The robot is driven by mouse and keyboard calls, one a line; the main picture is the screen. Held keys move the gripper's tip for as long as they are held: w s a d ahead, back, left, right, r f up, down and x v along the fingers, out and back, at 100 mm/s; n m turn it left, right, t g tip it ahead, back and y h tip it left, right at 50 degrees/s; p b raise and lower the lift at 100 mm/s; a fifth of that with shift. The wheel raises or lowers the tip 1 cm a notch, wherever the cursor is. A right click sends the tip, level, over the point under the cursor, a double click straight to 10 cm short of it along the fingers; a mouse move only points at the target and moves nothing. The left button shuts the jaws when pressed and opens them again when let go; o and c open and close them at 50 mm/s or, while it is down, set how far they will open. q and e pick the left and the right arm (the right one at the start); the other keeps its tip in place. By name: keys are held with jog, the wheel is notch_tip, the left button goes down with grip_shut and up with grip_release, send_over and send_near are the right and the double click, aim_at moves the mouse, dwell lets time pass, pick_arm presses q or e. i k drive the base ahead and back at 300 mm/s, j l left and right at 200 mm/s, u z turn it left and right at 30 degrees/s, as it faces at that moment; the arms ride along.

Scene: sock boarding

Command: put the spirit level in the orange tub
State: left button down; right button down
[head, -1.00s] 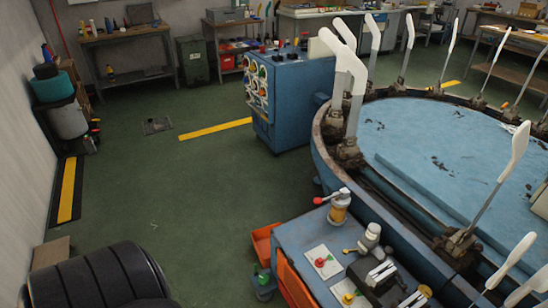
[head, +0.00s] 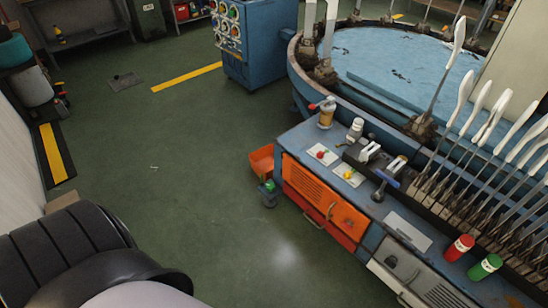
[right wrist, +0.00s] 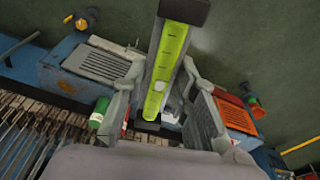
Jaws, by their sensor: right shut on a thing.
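The spirit level (right wrist: 168,62) is a long yellow-green bar with a dark end, seen in the right wrist view. My right gripper (right wrist: 163,80) is shut on it, one finger on each side, and the bar extends away from the palm. The level is not visible in the head view. The orange tub (head: 262,160) stands on the floor at the left end of the blue workbench in the head view. It looks open-topped, and its inside is only partly visible. My left gripper is not in view.
The workbench (head: 290,140) has orange doors and carries clamps, a red can (head: 459,248) and a green can (head: 485,266). White-ended paddles rise along its back, by the round blue machine (head: 400,55). A small blue-green object (head: 268,194) is beside the tub. Floor left of it is clear.

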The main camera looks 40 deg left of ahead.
aim_at(269, 167)
jog(key=j+z, duration=0.2)
jog(key=z, duration=0.15)
jog(key=j+z, duration=0.2)
jog(key=z, duration=0.2)
jog(key=j+z, duration=0.2)
jog(key=z, duration=0.15)
jog(key=j, duration=1.05)
jog(key=i+j, duration=0.15)
jog(key=j, duration=2)
jog(key=i, duration=0.05)
